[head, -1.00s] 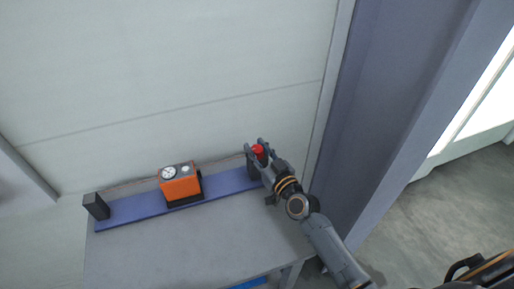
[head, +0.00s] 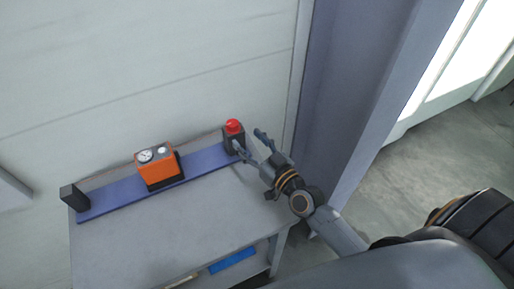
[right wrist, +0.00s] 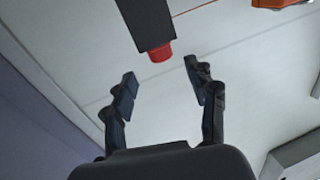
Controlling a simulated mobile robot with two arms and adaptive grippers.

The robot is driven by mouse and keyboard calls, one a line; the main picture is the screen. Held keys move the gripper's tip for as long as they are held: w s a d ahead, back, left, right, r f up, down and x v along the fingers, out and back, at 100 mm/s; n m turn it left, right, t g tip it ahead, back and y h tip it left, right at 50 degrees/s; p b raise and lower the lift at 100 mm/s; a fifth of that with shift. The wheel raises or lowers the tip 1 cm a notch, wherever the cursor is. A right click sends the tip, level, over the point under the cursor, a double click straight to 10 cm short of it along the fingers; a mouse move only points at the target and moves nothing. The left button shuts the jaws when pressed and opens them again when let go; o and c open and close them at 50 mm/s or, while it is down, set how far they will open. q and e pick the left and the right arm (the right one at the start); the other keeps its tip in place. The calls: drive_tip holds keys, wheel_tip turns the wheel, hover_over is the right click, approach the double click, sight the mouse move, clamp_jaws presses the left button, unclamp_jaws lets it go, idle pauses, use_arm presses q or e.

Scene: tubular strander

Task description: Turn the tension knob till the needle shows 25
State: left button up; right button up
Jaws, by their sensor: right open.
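An orange box (head: 158,172) stands on a blue rail. Its top carries a white round dial (head: 145,156) and a smaller pale round part (head: 162,150); the needle reading is too small to tell. A black block with a red cap (head: 233,126) stands at the rail's right end. The red cap also shows in the right wrist view (right wrist: 160,53), ahead of the fingers. My right gripper (head: 250,140) is open and empty, just right of the red cap and apart from it. My left gripper is not in view.
The blue rail (head: 112,200) lies along the back of a grey table (head: 150,225), against a pale wall. A black block (head: 74,198) stands at its left end. A grey-blue post (head: 345,90) rises right of the table. The table's front is clear.

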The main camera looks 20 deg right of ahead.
drive_tip(key=v, duration=0.3)
drive_tip(key=shift+s, duration=0.3)
idle(1.3)
